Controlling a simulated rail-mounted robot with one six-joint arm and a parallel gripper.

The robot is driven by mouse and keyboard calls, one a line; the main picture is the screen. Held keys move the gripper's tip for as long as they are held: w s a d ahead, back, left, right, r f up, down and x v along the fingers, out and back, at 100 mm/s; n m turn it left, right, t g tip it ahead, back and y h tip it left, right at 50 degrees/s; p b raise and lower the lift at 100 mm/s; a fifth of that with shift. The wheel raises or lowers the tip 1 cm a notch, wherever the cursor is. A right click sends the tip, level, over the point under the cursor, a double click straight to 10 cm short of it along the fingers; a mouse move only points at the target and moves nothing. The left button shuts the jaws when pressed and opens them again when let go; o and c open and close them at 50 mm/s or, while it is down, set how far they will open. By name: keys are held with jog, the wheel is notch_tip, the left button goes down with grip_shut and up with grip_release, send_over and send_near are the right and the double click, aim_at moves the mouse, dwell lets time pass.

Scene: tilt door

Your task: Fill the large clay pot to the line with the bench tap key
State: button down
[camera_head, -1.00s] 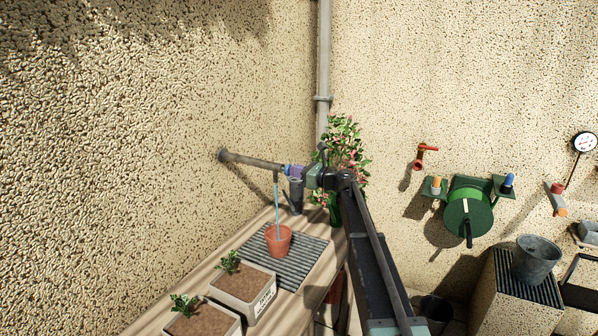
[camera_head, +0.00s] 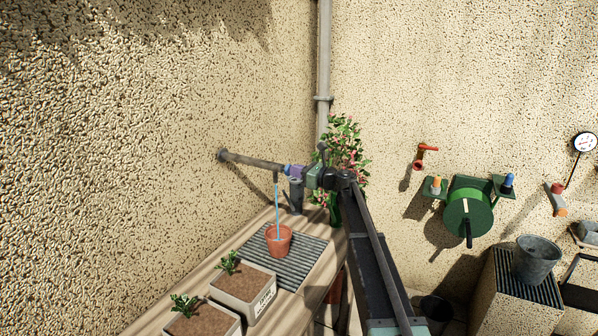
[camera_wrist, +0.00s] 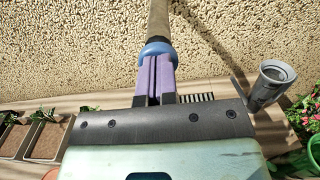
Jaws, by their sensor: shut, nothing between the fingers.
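The clay pot (camera_head: 279,241) stands upright on the grey slatted part of the bench. A thin blue water stream (camera_head: 277,205) falls from the end of the wall pipe (camera_head: 252,162) into it. The fill line and water level cannot be made out. My gripper (camera_head: 295,170) is at the pipe's outlet end, above and to the right of the pot. In the wrist view its purple fingers (camera_wrist: 154,78) are together with nothing between them, close to a blue collar (camera_wrist: 157,50) on the pipe. I cannot tell whether they touch it. No separate tap key can be picked out.
A grey cylinder (camera_head: 296,196) stands just right of the stream, below my gripper. Planter boxes (camera_head: 245,288) stand at the bench front, and a flowering plant (camera_head: 344,145) behind my arm. A red tap (camera_head: 424,153) and green reel (camera_head: 469,212) are on the right wall.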

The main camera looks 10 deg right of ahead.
jog(key=shift+w+a, duration=0.15)
jog(key=shift+a, duration=0.2)
dwell(0.6)
jog(key=v, duration=1.4)
jog(key=shift+d, duration=0.35)
